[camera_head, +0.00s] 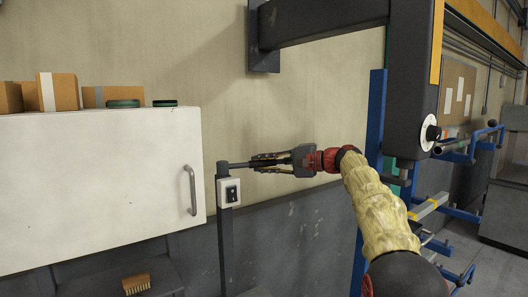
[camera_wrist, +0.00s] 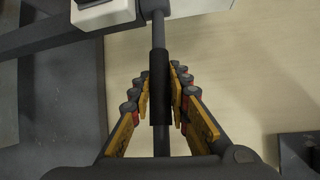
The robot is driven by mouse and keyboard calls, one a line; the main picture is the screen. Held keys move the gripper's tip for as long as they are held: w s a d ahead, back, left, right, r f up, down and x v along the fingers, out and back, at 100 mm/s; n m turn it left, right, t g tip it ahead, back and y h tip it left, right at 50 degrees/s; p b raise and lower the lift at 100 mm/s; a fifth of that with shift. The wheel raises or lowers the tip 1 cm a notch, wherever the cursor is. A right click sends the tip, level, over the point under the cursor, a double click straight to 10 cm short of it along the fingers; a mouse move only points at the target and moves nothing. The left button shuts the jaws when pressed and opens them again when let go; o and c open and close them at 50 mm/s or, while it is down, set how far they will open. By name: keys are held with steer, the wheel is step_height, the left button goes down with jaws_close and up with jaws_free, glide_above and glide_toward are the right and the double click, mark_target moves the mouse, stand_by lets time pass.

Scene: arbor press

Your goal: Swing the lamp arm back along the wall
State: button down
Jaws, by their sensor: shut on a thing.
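A thin grey rod (camera_head: 238,165) runs level out from the top of a dark upright post (camera_head: 225,245), close in front of the wall. My gripper (camera_head: 258,163) is shut around the rod. In the wrist view the rod (camera_wrist: 158,32) passes between my fingers (camera_wrist: 160,85), which press from both sides on its black sleeve (camera_wrist: 159,65). I take this rod for part of the lamp arm, but no lamp head shows that would confirm it. A white box with a dark switch (camera_head: 228,192) sits on the post just below the rod.
A white cabinet (camera_head: 90,190) with a handle stands left, with boxes (camera_head: 60,92) on top. A dark wall beam (camera_head: 325,20) reaches overhead to a thick black column (camera_head: 410,80) at right. Blue racking (camera_head: 376,125) stands behind my arm. The wall between is bare.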

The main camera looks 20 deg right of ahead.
mark_target(258, 162)
steer(key=shift+w+a+r+n+g+y+p, duration=0.15)
steer(key=shift+w+n+g+y+p, duration=0.75)
steer(key=shift+p, duration=2.5)
steer(key=w+g+p, duration=0.1)
steer(key=p, duration=0.2)
steer(key=shift+w+a+n, duration=0.1)
steer(key=shift+w+n, duration=0.05)
steer(key=shift+n, duration=0.25)
steer(key=shift+w+g+p, duration=0.1)
steer(key=shift+g+p, duration=0.2)
steer(key=shift+p, duration=0.05)
steer(key=c, duration=2.1)
jaws_free()
steer(key=shift+a, duration=0.1)
steer(key=shift+o, duration=1.1)
steer(key=shift+w+f, duration=0.15)
steer(key=shift+f, duration=0.1)
steer(key=shift+o, duration=1.1)
steer(key=shift+r, duration=0.1)
steer(key=shift+s+b, duration=0.2)
steer(key=shift+b, duration=0.25)
